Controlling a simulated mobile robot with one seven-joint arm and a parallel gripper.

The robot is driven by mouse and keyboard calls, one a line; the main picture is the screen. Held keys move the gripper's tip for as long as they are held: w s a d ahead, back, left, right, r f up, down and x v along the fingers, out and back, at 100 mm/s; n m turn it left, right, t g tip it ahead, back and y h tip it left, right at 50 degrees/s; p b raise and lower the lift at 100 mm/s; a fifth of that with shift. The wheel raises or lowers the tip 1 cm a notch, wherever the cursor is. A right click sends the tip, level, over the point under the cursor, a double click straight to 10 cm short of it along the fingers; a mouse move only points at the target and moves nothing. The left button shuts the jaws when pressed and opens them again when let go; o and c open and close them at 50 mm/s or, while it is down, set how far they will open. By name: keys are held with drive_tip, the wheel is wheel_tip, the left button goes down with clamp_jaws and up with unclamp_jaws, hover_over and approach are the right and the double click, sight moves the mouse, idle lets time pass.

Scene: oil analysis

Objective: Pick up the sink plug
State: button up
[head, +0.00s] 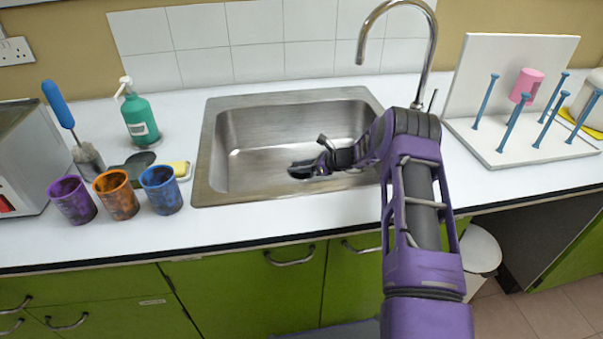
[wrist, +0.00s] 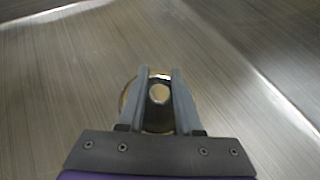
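My gripper (head: 302,170) reaches down into the steel sink (head: 240,165), low over its floor. In the wrist view, my gripper's two grey fingers (wrist: 160,72) stand a small gap apart. A round piece with a gold-coloured rim, which looks like the sink plug (wrist: 128,98), lies below and between them. A pale oval spot (wrist: 159,94) shows at its middle, in the gap. The fingers hide much of the round piece. I see no clear contact between fingers and plug. In the head view the plug cannot be made out behind my gripper.
The sink's raised walls surround my gripper, and a curved tap (head: 430,50) rises behind my arm. A white drying rack (head: 480,140) stands right.

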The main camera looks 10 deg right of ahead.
clamp_jaws()
